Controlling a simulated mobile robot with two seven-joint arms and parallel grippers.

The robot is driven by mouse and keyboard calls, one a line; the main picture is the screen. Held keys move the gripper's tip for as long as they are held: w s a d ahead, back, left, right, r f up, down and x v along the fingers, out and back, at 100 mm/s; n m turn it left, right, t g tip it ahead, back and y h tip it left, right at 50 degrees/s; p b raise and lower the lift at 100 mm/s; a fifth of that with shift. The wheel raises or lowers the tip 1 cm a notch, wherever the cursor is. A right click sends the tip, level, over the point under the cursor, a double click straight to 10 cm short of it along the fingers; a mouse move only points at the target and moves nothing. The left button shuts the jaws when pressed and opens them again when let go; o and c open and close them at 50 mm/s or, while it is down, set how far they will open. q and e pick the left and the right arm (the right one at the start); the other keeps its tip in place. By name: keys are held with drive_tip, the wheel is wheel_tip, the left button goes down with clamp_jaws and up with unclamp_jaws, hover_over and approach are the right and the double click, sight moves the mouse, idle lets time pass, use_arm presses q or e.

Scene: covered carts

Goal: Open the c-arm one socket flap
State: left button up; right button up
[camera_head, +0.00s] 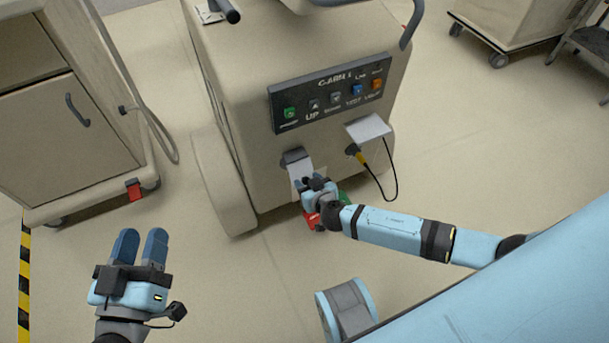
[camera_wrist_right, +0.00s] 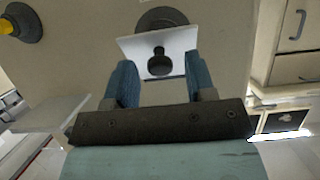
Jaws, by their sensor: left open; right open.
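The cart labelled C-ARM 1 (camera_head: 230,75) has two sockets low on its front. The left socket's flap (camera_head: 302,170) is a pale plate; in the right wrist view the flap (camera_wrist_right: 130,46) bears a dark knob (camera_wrist_right: 159,64) and overlaps a dark round collar (camera_wrist_right: 162,18). How far it is swung is hard to tell. My right gripper (camera_head: 312,184) is at this flap; in the wrist view its open fingers (camera_wrist_right: 160,72) straddle the knob, with gaps on both sides. My left gripper (camera_head: 141,240) is open and empty, above the floor at lower left.
The right socket holds a yellow-and-black plug (camera_head: 358,153) with a dangling cable; its pale flap (camera_head: 368,128) sticks out above. A control panel (camera_head: 330,93) is higher up. A beige cabinet (camera_head: 70,130) stands left. Red and green parts sit low behind my right gripper.

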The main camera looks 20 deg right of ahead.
use_arm(q)
drive_tip(key=shift+s, duration=0.1)
use_arm(e)
clamp_jaws()
use_arm(q)
drive_tip(key=shift+s+f, duration=0.1)
drive_tip(key=shift+f, duration=0.05)
drive_tip(key=shift+a+p, duration=0.1)
drive_tip(key=shift+p, duration=0.3)
use_arm(e)
drive_tip(key=shift+s+r, duration=0.1)
drive_tip(key=shift+r, duration=0.1)
